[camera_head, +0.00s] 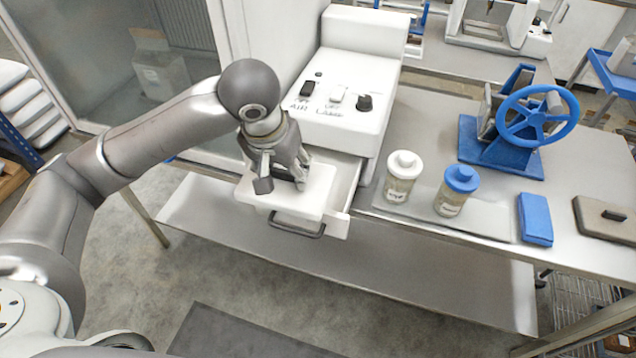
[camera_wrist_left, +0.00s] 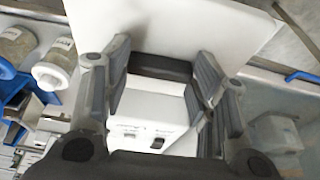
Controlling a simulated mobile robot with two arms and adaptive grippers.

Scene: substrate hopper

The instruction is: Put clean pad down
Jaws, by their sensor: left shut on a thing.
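A white pad (camera_head: 312,198) hangs from or rests under my left gripper (camera_head: 280,183), at the open drawer of the white AIR/LAMP unit. My left gripper is shut on the pad's dark handle. In the left wrist view the pad (camera_wrist_left: 185,28) is a broad white slab, and its dark handle (camera_wrist_left: 160,67) lies between the fingers of the left gripper (camera_wrist_left: 158,85). The open drawer (camera_head: 346,192) is partly hidden by the pad. I cannot tell whether the pad touches it. My right gripper is not in view.
The AIR/LAMP unit (camera_head: 342,110) stands behind the drawer. On the bench to the right are a white-capped jar (camera_head: 401,178), a blue-capped jar (camera_head: 457,190), a blue block (camera_head: 536,219), a grey-brown pad with a handle (camera_head: 606,220) and a blue handwheel device (camera_head: 515,130).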

